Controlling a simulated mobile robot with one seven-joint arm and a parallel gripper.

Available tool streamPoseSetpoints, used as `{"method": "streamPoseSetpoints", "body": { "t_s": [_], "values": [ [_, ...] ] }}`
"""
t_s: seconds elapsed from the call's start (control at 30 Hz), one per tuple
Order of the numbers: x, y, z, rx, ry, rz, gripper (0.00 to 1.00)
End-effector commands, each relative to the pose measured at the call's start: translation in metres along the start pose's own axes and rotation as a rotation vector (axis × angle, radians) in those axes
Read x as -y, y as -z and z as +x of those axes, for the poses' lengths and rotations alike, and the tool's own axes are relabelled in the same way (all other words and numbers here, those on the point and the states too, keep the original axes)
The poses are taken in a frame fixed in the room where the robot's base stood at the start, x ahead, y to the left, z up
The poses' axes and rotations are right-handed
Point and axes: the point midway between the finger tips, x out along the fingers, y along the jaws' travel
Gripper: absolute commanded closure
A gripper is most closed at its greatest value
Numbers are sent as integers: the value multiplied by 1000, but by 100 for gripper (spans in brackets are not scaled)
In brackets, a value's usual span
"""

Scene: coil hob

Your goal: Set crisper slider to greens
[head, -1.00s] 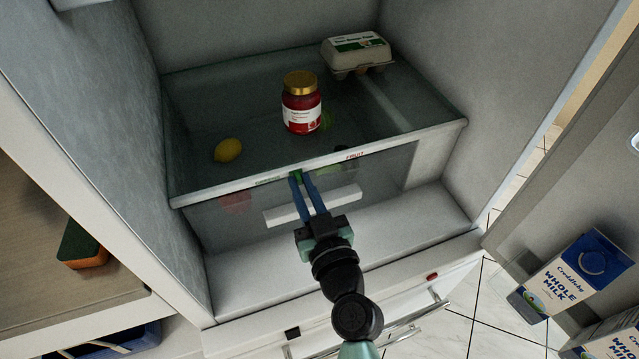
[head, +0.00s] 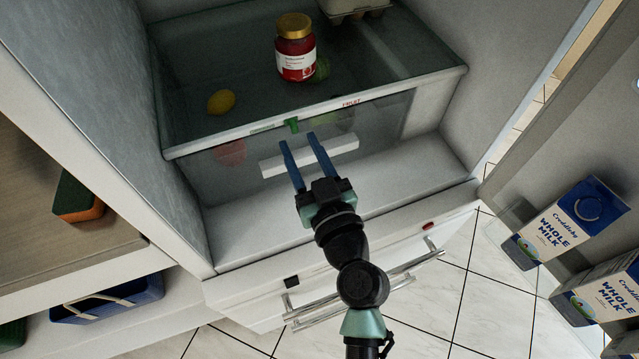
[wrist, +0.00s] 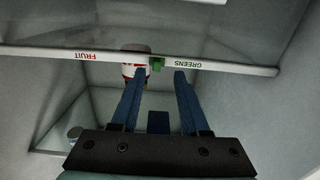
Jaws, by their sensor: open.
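The crisper slider is a small green tab (head: 291,125) on the white front rail (head: 400,89) of the glass shelf. It sits just beside the inner end of the GREENS label (head: 267,128), well away from the FRUIT label (head: 351,102). In the wrist view the green tab (wrist: 157,64) is also close to GREENS. My gripper (head: 297,139) is open and empty, its blue fingertips apart from the tab, in front of and below it in the head view. The wrist view shows the fingers (wrist: 160,74) spread to either side of the tab's line.
A red jar (head: 296,55), a lemon (head: 221,102) and an egg carton (head: 350,6) are on or under the glass shelf. The clear drawer's white handle (head: 310,154) lies just behind my fingers. Milk cartons (head: 572,222) stand in the door at right.

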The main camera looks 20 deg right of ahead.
Motion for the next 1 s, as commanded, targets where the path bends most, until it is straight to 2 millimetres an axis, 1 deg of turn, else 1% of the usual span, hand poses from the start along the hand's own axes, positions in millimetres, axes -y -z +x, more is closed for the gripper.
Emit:
{"method": "streamPoseSetpoints", "body": {
  "t_s": [0.03,0.2,0.3,0.43,0.5,0.63,1.0],
  "values": [
    [0,-5,-12,2,-3,1,55],
    [0,-5,-48,3,-1,1,55],
    [0,-5,-66,3,-1,2,55],
    [1,-4,-85,3,1,2,55],
    [0,-3,-91,2,0,1,55],
    [1,-1,-98,1,2,1,55],
    [1,0,-99,1,2,1,55]
  ]
}}
